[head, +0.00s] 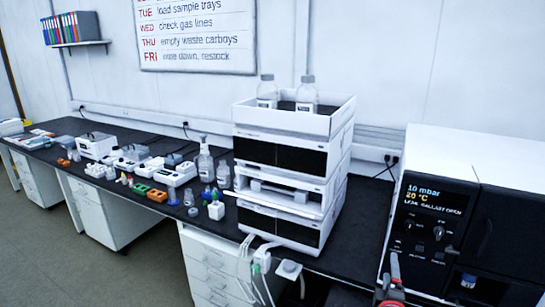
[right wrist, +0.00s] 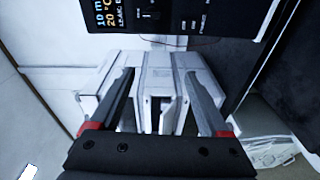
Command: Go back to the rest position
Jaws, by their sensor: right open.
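My right gripper (head: 393,268) shows small at the bottom edge of the head view, in front of the white and black oven-like unit. In the right wrist view my right gripper (right wrist: 158,80) is open. Its two dark fingers with red marks stand wide apart, with nothing held between them. A pale, boxy structure (right wrist: 150,72) shows beyond and between the fingers; I cannot tell how far off it is. My left gripper is in neither view.
The unit (head: 432,195) with a lit display stands at right. A white instrument stack (head: 288,152) bearing two bottles stands mid-bench. Small devices and bottles crowd the dark bench (head: 350,225) to its left. Pale tubes (head: 250,265) hang at its front edge. Floor (head: 100,275) is clear at lower left.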

